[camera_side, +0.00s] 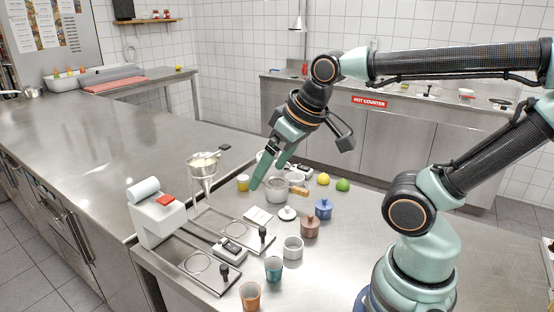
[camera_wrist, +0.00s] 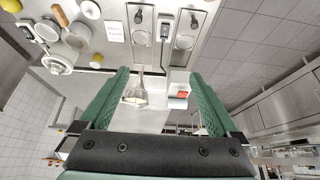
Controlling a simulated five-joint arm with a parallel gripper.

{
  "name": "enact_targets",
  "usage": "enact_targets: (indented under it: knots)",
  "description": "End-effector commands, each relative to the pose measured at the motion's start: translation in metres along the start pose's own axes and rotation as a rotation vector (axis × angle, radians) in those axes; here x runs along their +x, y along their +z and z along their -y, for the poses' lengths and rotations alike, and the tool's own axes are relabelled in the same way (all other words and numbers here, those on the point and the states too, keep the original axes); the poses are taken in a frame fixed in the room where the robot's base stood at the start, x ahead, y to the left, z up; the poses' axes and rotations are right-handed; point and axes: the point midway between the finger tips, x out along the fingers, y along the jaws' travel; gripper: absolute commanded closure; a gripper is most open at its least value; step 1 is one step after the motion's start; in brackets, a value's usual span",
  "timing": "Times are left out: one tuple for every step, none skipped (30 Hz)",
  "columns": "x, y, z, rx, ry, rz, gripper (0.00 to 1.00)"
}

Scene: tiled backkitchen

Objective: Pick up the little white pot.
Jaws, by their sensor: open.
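A small white pot (camera_side: 293,247), open at the top, stands upright on the steel worktop (camera_side: 370,250), behind a teal cup. I cannot make out the white pot for certain in the wrist view.
A brown lidded pot (camera_side: 309,226), a blue lidded pot (camera_side: 323,209), a teal cup (camera_side: 273,269) and an orange cup (camera_side: 250,295) stand near the white pot. A saucepan (camera_side: 277,189), yellow cup (camera_side: 243,183) and funnel stand (camera_side: 203,166) are farther back.

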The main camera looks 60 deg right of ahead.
Motion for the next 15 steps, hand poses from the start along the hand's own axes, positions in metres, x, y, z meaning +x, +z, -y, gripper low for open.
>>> enact_targets:
  knots:
    - [0.0, 0.0, 0.0, 0.0, 0.0, 0.0, 0.04]
    - [0.0, 0.0, 0.0, 0.0, 0.0, 0.0, 0.04]
    - [0.0, 0.0, 0.0, 0.0, 0.0, 0.0, 0.04]
    - [0.0, 0.0, 0.0, 0.0, 0.0, 0.0, 0.04]
    - [0.0, 0.0, 0.0, 0.0, 0.0, 0.0, 0.04]
    - [0.0, 0.0, 0.0, 0.003, 0.0, 0.001, 0.04]
    - [0.001, 0.0, -0.001, 0.012, 0.001, 0.004, 0.04]
    - [0.002, 0.001, -0.002, 0.027, 0.003, 0.01, 0.04]
    - [0.005, 0.002, -0.004, 0.061, 0.007, 0.022, 0.04]
    - [0.008, 0.002, -0.006, 0.097, 0.011, 0.035, 0.04]
    - [0.011, 0.004, -0.009, 0.143, 0.016, 0.051, 0.04]
    - [0.017, 0.006, -0.013, 0.22, 0.027, 0.076, 0.04]
    - [0.023, 0.008, -0.017, 0.288, 0.037, 0.098, 0.04]
    - [0.028, 0.011, -0.021, 0.365, 0.049, 0.122, 0.04]
    - [0.037, 0.015, -0.028, 0.473, 0.069, 0.155, 0.04]
